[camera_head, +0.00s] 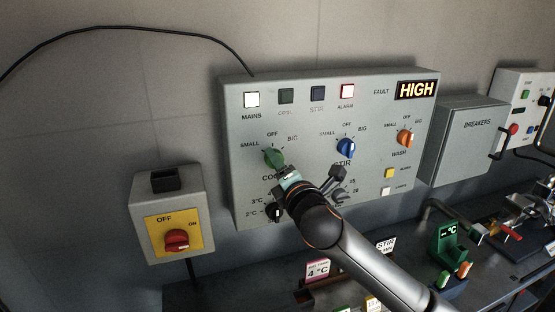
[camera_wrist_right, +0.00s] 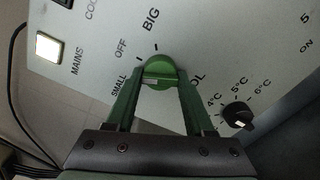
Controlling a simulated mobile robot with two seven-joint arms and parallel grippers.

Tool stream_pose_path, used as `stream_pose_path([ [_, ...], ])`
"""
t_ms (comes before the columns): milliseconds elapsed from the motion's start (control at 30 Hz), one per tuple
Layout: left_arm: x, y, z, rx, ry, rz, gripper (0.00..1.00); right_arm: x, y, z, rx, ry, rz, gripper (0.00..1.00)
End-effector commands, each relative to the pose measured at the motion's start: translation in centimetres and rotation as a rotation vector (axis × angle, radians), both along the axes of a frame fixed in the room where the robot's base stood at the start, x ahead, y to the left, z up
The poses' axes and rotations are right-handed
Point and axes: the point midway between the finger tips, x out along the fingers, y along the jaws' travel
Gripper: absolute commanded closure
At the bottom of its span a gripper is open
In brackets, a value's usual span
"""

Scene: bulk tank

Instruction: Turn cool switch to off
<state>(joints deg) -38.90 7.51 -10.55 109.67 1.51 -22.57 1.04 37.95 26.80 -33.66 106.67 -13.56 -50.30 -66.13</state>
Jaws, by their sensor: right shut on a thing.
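The cool switch is a green rotary knob (camera_head: 274,157) on the grey control panel (camera_head: 330,195), with SMALL, OFF and BIG around it. It also shows in the right wrist view (camera_wrist_right: 158,70). My left gripper is not in view.
A blue STIR knob (camera_head: 345,148) and an orange WASH knob (camera_head: 405,138) are to the right. A black temperature knob (camera_wrist_right: 237,115) is close to my right fingers. Bench equipment stands lower right.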

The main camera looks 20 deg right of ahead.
Motion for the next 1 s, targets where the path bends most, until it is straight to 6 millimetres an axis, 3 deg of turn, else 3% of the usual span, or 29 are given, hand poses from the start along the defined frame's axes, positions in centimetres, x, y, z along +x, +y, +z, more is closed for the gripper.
stream_pose_path([
  [500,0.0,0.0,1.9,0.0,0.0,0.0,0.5,0.0,0.0,0.1,0.363,0.013,-0.001,1.0],
  [1000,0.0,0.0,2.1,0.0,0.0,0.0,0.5,0.0,0.0,0.0,0.442,0.015,0.0,1.0],
])
